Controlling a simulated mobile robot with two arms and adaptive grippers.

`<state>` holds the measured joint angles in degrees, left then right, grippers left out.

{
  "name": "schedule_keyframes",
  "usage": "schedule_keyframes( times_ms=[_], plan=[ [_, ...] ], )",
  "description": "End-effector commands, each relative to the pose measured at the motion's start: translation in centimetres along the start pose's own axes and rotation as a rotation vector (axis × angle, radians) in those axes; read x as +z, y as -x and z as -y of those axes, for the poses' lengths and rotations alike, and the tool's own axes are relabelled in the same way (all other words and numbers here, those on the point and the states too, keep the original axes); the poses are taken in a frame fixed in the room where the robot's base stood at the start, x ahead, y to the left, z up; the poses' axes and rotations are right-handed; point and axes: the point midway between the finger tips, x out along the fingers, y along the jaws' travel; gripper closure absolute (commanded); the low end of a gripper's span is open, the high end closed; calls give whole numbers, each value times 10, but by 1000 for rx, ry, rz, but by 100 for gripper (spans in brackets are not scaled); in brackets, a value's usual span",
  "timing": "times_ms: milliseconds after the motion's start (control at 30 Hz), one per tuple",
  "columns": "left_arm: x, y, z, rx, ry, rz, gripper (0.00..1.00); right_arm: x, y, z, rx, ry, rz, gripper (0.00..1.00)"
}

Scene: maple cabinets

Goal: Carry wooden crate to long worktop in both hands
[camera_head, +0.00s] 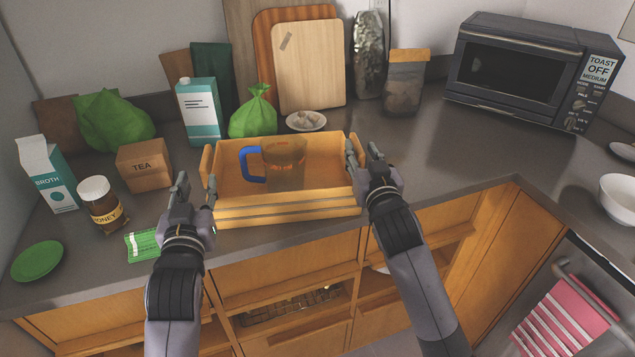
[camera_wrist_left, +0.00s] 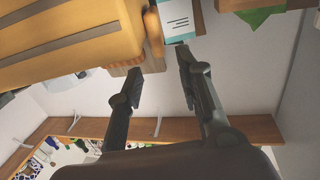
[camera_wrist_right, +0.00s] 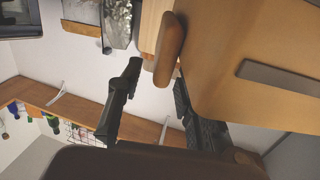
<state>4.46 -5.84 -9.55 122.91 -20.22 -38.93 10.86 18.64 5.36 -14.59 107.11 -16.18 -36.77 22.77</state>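The wooden crate (camera_head: 290,213) stands at the front edge of the grey worktop (camera_head: 440,150), with a brown mug with a blue handle (camera_head: 284,165) inside it. My left gripper (camera_head: 196,190) is open at the crate's left end. In the left wrist view its fingers (camera_wrist_left: 162,72) are apart, with the crate's end grip (camera_wrist_left: 153,30) just beyond the tips. My right gripper (camera_head: 363,153) is open at the crate's right end. In the right wrist view its fingers (camera_wrist_right: 157,78) are apart, with the rounded end grip (camera_wrist_right: 169,48) just beyond and between the tips. Contact cannot be told.
Left of the crate stand a tea box (camera_head: 144,166), a honey jar (camera_head: 101,202), a broth carton (camera_head: 46,174) and a green plate (camera_head: 37,261). A green packet (camera_head: 141,245) lies near my left arm. Boards (camera_head: 309,65) lean behind. A toaster oven (camera_head: 530,70) stands right; worktop before it is clear.

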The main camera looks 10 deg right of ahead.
Motion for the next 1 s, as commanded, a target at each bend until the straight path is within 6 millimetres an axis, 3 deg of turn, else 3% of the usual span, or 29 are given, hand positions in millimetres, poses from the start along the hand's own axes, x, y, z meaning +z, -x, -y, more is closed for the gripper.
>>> schedule_keyframes(
  times_ms=[200,400,1000],
  plan=[
    [0,0,0,0,0,0,67,1,48,0,-1,-1,1,67],
    [0,0,0,0,0,0,67,0,74,0,0,-1,0,67],
    [0,0,0,0,0,0,67,0,80,0,0,0,-1,67]
  ],
)
